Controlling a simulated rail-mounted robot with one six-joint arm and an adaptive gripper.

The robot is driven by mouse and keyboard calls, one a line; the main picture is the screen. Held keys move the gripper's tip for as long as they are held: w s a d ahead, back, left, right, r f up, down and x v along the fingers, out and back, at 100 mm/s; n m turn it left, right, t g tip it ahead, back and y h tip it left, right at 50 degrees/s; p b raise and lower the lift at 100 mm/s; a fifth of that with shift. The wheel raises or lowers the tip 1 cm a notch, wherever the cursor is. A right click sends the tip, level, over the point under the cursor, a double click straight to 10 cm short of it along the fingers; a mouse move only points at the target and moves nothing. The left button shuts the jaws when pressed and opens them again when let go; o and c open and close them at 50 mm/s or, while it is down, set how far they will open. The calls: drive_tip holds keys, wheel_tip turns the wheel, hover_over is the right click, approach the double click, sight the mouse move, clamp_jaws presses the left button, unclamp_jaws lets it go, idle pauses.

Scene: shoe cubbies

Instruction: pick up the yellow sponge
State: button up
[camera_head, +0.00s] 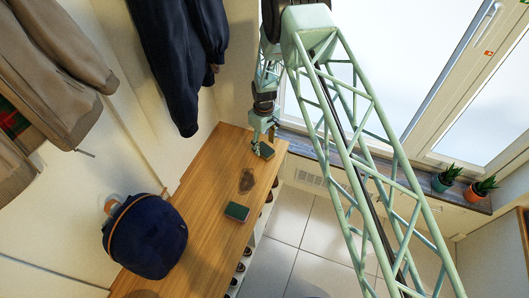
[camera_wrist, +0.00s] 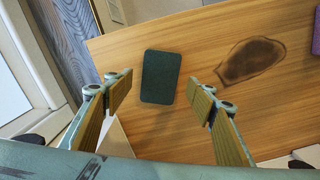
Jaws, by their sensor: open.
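My gripper (camera_wrist: 160,90) is open over the far end of the wooden bench top, and its fingers lie on either side of a dark green rectangular pad (camera_wrist: 160,77). The pad lies flat on the bench, apart from both fingers in the wrist view. In the head view, the same pad (camera_head: 266,150) is just below my gripper (camera_head: 262,137). Only its dark green top shows clearly; I cannot tell whether its underside is yellow. A second, similar dark green block (camera_head: 237,212) with a reddish edge lies nearer on the bench.
A dark oval mark (camera_head: 247,180) is on the bench (camera_head: 205,190) between the two blocks. A navy bag (camera_head: 146,236) stands at the left, and coats (camera_head: 180,60) hang above. Potted plants (camera_head: 446,177) stand on the windowsill. A purple item (camera_wrist: 316,38) shows at the wrist view's right edge.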

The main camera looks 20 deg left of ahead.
sight(265, 149)
drive_tip(key=shift+f+b, duration=0.4)
drive_tip(key=shift+f, duration=1.5)
drive_tip(key=shift+d, duration=0.1)
drive_tip(key=shift+c, duration=0.2)
drive_tip(key=c, duration=0.7)
